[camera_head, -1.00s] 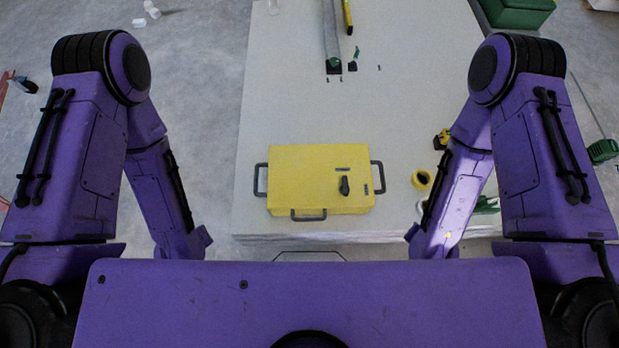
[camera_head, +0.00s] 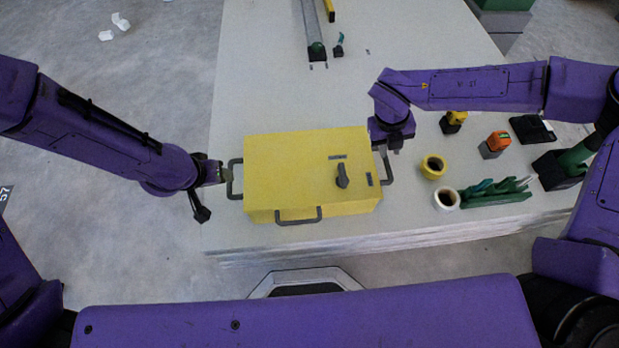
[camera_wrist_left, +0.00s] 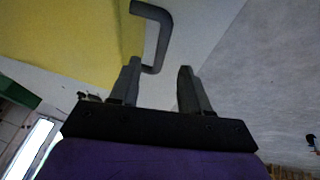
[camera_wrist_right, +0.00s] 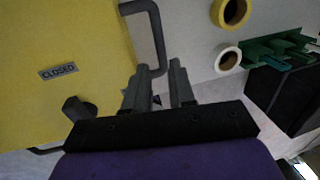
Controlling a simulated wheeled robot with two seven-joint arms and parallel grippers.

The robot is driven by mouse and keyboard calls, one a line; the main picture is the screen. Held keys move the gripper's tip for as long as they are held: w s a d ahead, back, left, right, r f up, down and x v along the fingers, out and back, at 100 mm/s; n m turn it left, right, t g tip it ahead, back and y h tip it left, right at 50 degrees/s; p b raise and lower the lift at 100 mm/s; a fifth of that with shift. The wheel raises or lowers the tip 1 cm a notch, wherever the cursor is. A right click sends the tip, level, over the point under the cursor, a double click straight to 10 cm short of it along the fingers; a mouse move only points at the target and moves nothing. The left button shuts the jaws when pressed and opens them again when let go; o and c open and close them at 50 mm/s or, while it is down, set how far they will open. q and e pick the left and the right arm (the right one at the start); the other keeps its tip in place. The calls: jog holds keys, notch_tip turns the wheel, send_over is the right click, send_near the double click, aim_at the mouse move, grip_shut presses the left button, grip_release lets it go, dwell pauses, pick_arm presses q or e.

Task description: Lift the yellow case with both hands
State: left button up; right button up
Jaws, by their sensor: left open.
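The yellow case (camera_head: 300,165) lies flat on the pale stacked panels, with dark handles on its left, right and front sides. My left gripper (camera_head: 222,174) is at the left handle (camera_head: 235,180). In the left wrist view its fingers (camera_wrist_left: 158,78) are spread, with the handle (camera_wrist_left: 165,35) at the gap and no grip visible. My right gripper (camera_head: 386,150) is at the right handle (camera_head: 387,165). In the right wrist view its fingers (camera_wrist_right: 160,72) are apart, with the handle (camera_wrist_right: 157,40) seen between the tips; contact is unclear.
Yellow tape (camera_head: 433,166), a white roll (camera_head: 446,198), a green rack (camera_head: 497,193) and an orange-topped item (camera_head: 497,142) stand right of the case. A long grey bar (camera_head: 312,30) lies behind. The panel (camera_head: 270,80) is clear directly behind the case.

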aim_at(388, 164)
pick_arm(q)
jog(key=x, duration=1)
pick_arm(e)
jog(key=x, duration=1)
pick_arm(q)
jog(key=c, duration=0.4)
pick_arm(e)
jog(key=c, duration=0.4)
pick_arm(q)
grip_shut()
pick_arm(e)
grip_shut()
